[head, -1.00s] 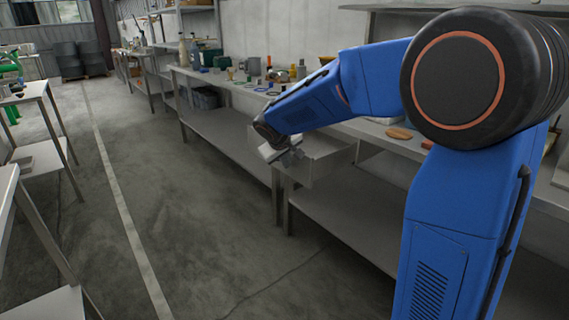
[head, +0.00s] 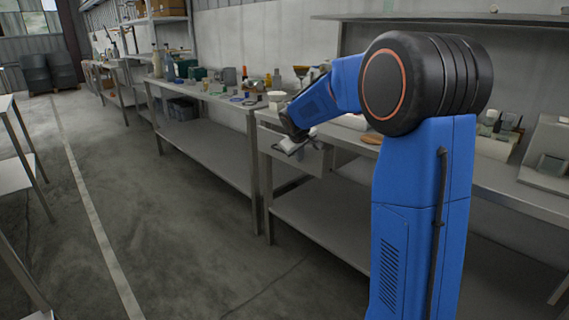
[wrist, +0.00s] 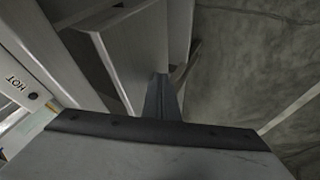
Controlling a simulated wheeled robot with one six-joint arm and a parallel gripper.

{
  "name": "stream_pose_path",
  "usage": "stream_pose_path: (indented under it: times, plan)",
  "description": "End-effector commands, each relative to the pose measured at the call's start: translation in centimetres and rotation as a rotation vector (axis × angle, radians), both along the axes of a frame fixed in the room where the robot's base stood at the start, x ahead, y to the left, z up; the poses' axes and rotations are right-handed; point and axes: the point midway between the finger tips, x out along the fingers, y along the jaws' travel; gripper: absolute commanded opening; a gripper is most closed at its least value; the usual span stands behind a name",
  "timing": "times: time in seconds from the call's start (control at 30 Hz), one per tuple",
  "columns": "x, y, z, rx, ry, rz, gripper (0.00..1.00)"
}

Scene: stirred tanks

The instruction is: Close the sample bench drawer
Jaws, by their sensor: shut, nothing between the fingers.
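The sample bench drawer (head: 312,162) is a pale grey box under the top of the bench (head: 350,146) in the head view. It appears to stand out from the bench front, but my gripper and arm partly cover it, so how far is hard to tell. In the wrist view a pale panel (wrist: 135,50), likely the drawer front, is beside my fingers. My gripper (wrist: 162,98) is shut and empty, its fingertips close to this panel. Whether they touch it is unclear. In the head view my gripper (head: 296,144) is at the drawer, pointing down and left.
A neighbouring bench (head: 215,98) holds bottles, cups and small items. A white device marked HOT (wrist: 18,88) is at the left of the wrist view. Another bench stands at the left edge. The concrete floor (head: 150,215) between the benches is clear.

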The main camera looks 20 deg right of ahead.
Motion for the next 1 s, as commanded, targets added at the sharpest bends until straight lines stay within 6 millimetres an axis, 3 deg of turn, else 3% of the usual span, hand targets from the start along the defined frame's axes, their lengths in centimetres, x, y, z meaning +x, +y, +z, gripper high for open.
stream_pose_path:
  times: [0.1,0.33,1.0]
  plan:
    - [1.1,-2.7,0.0,0.0,0.001,-0.004,0.0]
    - [2.4,-5.8,0.0,0.001,0.0,-0.002,0.0]
    - [3.0,-6.9,0.1,-0.003,-0.003,-0.001,0.0]
